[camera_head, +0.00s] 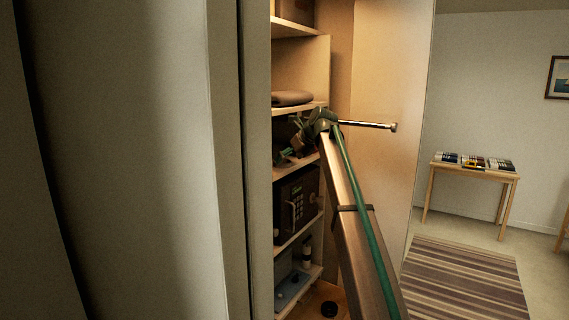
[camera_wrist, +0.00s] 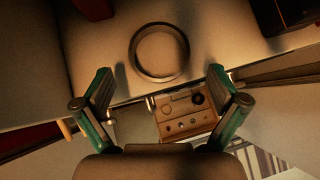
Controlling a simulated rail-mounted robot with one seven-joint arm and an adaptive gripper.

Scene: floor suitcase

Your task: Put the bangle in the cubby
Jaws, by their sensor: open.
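The bangle is a plain dull metal ring (camera_wrist: 161,79), lying flat on a pale shelf (camera_wrist: 95,30) near its front edge in the wrist view. My gripper (camera_wrist: 161,76) is open and empty, its teal fingers spread on either side of the bangle's near side, apart from it. In the head view my gripper (camera_head: 289,157) is at the front of a middle shelf of the tall cabinet, and the bangle cannot be made out there. The cabinet has several open compartments; which one is the cubby I cannot tell.
A rounded grey-brown object (camera_head: 292,98) lies on the shelf above my gripper. A dark appliance (camera_head: 297,205) fills the compartment below. An open door with a bar handle (camera_head: 368,125) stands to the right.

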